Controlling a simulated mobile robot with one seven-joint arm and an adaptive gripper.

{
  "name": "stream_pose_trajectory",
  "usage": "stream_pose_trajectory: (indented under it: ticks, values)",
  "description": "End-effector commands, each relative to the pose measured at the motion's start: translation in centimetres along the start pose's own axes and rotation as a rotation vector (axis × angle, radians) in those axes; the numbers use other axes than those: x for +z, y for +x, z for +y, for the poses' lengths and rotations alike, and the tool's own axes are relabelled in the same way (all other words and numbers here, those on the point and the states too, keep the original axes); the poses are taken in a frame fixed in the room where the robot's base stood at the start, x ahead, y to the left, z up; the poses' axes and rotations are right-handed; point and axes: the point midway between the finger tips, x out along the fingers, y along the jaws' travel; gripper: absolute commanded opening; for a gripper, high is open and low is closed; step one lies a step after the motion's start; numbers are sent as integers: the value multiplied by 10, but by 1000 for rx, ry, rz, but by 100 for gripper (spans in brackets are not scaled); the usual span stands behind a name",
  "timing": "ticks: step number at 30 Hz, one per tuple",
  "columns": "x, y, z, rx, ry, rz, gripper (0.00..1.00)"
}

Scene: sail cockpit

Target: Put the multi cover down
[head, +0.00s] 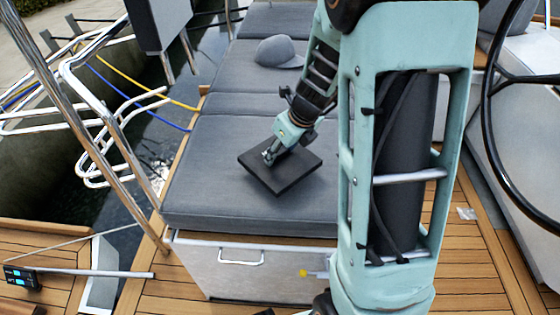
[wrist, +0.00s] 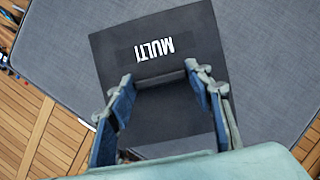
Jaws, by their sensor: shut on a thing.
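The multi cover (head: 284,174) is a dark, flat, square panel. In the head view it is at or just above the front part of the grey bench cushion; I cannot tell whether it touches. White "MULTI" lettering shows on the cover in the wrist view (wrist: 165,38). My gripper (head: 270,155) reaches down onto the top face of the cover. In the wrist view my gripper's blue fingers (wrist: 160,105) stand apart, on either side of the cover's middle. My gripper is shut on the cover; the exact grip point is partly hidden.
The grey cushion (head: 200,190) has free room around the cover. A grey cap (head: 279,52) lies farther back on it. Steel rails (head: 110,130) and water are on the left. A black steering wheel rim (head: 490,110) is on the right. Teak deck (head: 480,270) lies below.

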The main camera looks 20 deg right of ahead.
Motion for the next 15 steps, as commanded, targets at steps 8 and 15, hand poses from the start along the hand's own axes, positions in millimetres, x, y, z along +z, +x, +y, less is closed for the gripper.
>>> stream_pose_trajectory:
  ticks: [8,15]
  values:
    - [-12,34,1,0,2,1,22]
    - [-11,33,1,0,1,0,22]
